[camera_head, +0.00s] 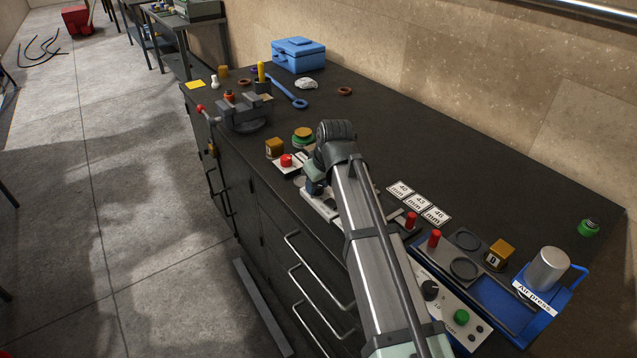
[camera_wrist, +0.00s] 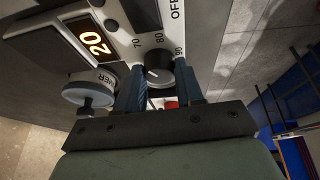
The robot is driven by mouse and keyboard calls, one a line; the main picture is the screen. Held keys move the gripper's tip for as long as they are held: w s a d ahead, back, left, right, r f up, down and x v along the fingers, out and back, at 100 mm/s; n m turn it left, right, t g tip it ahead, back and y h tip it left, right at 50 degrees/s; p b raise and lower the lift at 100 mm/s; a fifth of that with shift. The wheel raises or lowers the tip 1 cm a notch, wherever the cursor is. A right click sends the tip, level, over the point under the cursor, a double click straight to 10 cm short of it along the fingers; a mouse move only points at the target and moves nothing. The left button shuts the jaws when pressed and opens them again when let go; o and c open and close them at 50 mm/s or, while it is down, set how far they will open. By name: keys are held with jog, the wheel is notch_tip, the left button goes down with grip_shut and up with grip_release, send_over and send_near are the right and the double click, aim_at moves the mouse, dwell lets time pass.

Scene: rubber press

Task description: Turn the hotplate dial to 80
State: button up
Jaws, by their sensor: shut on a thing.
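In the wrist view, the hotplate dial (camera_wrist: 158,74) is a dark round knob with a white pointer mark. It sits between the two blue fingers of my gripper (camera_wrist: 159,82), which is shut on it. Printed marks 70, 80 and 90 and the word OFF show around it on the light panel (camera_wrist: 118,30). Where the pointer aims exactly is hard to tell. An orange display (camera_wrist: 95,42) beside the dial reads 20. In the head view, my arm hides the dial and most of the white-fronted unit (camera_head: 318,203) at my gripper.
In the head view, a red button (camera_head: 286,160), a vise (camera_head: 245,114) and a blue air press (camera_head: 530,290) share the dark bench (camera_head: 400,130).

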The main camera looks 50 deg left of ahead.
jog(key=m+t, duration=0.1)
jog(key=m, duration=0.3)
jog(key=shift+s+a+t+h, duration=0.1)
jog(key=shift+t+h, duration=0.2)
jog(key=shift+t, duration=0.1)
jog(key=m+t+h, duration=0.1)
jog(key=m, duration=0.4)
jog(key=shift+s+a, duration=0.1)
jog(key=shift+m, duration=0.3)
jog(key=o, duration=1)
jog(key=shift+o, duration=0.2)
jog(key=shift+r, duration=0.1)
jog(key=v, duration=1.3)
jog(key=shift+s+a+r, duration=0.15)
jog(key=shift+s+r, duration=0.1)
jog(key=shift+s, duration=0.1)
